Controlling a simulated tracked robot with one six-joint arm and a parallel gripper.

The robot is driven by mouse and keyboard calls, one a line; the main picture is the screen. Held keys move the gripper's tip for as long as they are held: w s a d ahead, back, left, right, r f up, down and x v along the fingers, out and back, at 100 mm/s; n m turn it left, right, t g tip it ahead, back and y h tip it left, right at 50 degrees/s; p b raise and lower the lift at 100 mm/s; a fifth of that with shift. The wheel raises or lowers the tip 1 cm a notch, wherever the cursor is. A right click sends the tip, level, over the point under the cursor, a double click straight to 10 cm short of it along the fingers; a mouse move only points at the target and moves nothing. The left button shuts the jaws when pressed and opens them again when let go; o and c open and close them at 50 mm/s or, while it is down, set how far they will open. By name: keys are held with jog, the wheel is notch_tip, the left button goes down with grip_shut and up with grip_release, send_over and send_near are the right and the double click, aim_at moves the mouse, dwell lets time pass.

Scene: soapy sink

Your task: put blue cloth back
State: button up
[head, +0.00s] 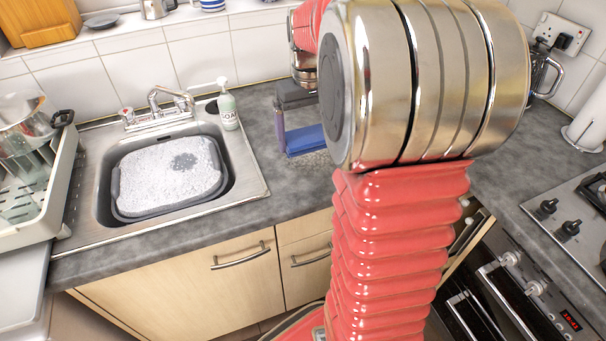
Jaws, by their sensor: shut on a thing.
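The blue cloth (308,139) is at the worktop, right of the sink, partly hidden behind my arm. My gripper (286,143) points down there and is shut on the blue cloth. One finger shows at the cloth's left end; the other is hidden. I cannot tell whether the cloth touches the worktop or is just above it. A pale speckled patch (318,159) shows just under and in front of the cloth.
The sink (252,187) holds a grey basin (117,193) full of suds. A soap bottle (228,106) stands between sink and gripper. A dish rack (58,190) is at left. A hob (578,225) and paper roll (590,122) are at right. The worktop before the cloth is clear.

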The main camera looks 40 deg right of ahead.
send_over(307, 174)
jog(key=shift+f, duration=3.15)
jog(key=shift+f, duration=1.85)
jog(key=shift+f, duration=0.1)
jog(key=o, duration=0.8)
